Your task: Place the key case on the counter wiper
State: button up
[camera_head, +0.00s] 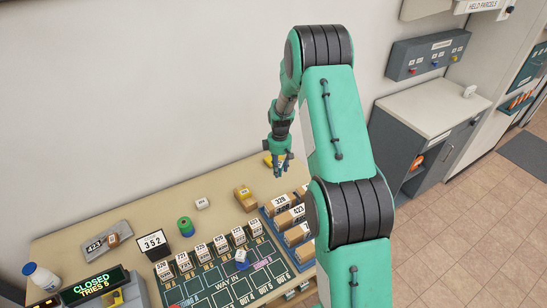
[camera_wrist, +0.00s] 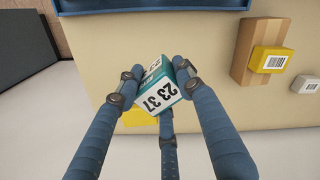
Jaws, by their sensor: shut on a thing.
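My gripper (camera_head: 279,170) is over the far right part of the counter. In the wrist view its fingers (camera_wrist: 160,88) are closed around a small teal and white box with printed numbers (camera_wrist: 167,94), which I take to be the key case. The box sits tilted between the fingers. A flat yellow thing (camera_wrist: 138,118) lies below and partly behind the box; it may be the counter wiper. Its yellow edge also shows beside my gripper in the head view (camera_head: 267,158). The fingers and box hide much of it, and I cannot tell whether the box touches it.
A wooden block with a yellow barcoded piece (camera_head: 245,196) and a small pale barcoded block (camera_head: 202,203) stand on the counter (camera_head: 120,217). A blue tray of numbered parcels (camera_head: 286,218) lies close by. A green spool (camera_head: 185,227) stands farther left.

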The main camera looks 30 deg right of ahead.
jog(key=shift+s+d+f+n, duration=0.1)
jog(key=shift+s+n, duration=0.1)
jog(key=shift+n, duration=0.2)
jog(key=w+d, duration=0.1)
jog(key=w, duration=0.4)
jog(key=w+d+f, duration=0.1)
jog(key=w+d, duration=0.1)
jog(key=w, duration=0.3)
jog(key=w+d+p, duration=0.1)
jog(key=w+d, duration=0.1)
jog(key=w, duration=0.3)
jog(key=shift+w+d+f, duration=0.1)
jog(key=shift+d+f, duration=0.1)
jog(key=shift+d, duration=0.05)
jog(key=shift+c, duration=0.2)
jog(key=shift+f, duration=1.8)
jog(key=shift+f, duration=0.15)
jog(key=o, duration=1.2)
jog(key=shift+o, duration=0.2)
